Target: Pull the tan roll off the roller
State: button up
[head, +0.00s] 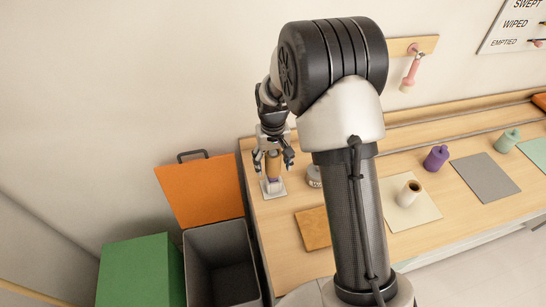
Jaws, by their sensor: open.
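A tan roll (273,168) stands upright near the left end of the wooden counter, over a small pale square base (272,190). A bit of purple shows just below it. My gripper (273,164) points down, with its open fingers on either side of the tan roll. I cannot tell whether the fingers touch it. The gripper hides the roll's top, and the roller itself cannot be made out clearly.
A grey tin (314,177) stands close right of the base, partly behind my arm. Mats and a white cup-like item (409,193) lie further right. An open grey bin (222,265), an orange lid (200,190) and a green box (142,271) are left.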

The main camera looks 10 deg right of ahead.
jog(key=shift+c, duration=0.4)
jog(key=c, duration=1.2)
